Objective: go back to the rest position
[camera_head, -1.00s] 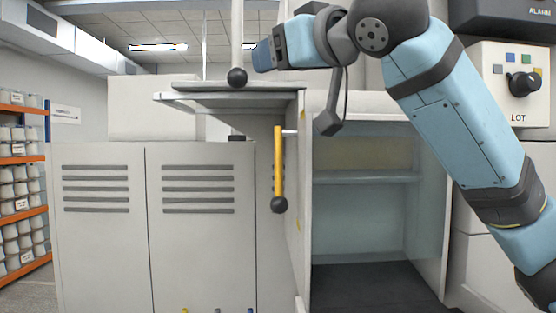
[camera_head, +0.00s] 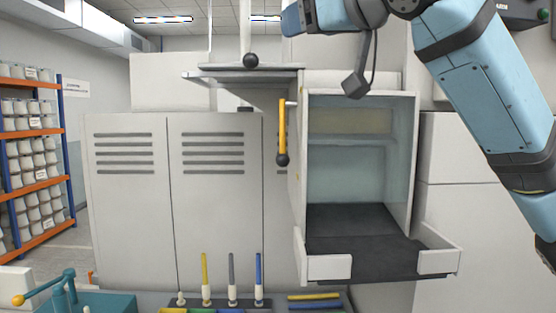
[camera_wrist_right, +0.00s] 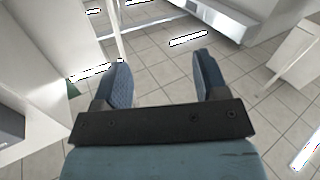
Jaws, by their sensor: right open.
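My right arm comes in from the right in the head view and bends across the top. Its gripper (camera_head: 291,19) is at the upper edge of that picture, partly cut off, in front of the white cabinet. In the right wrist view the gripper (camera_wrist_right: 162,72) has its two blue fingers wide apart, with nothing between them and tiled floor beyond. My left gripper is not in view.
Below the right arm is an open white compartment (camera_head: 412,160) with a dark floor and a low front tray (camera_head: 330,266). A yellow lever (camera_head: 282,125) hangs beside it. Colored rods (camera_head: 258,278) and a teal device (camera_head: 100,302) stand low in front. A bobbin shelf (camera_head: 68,150) is far left.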

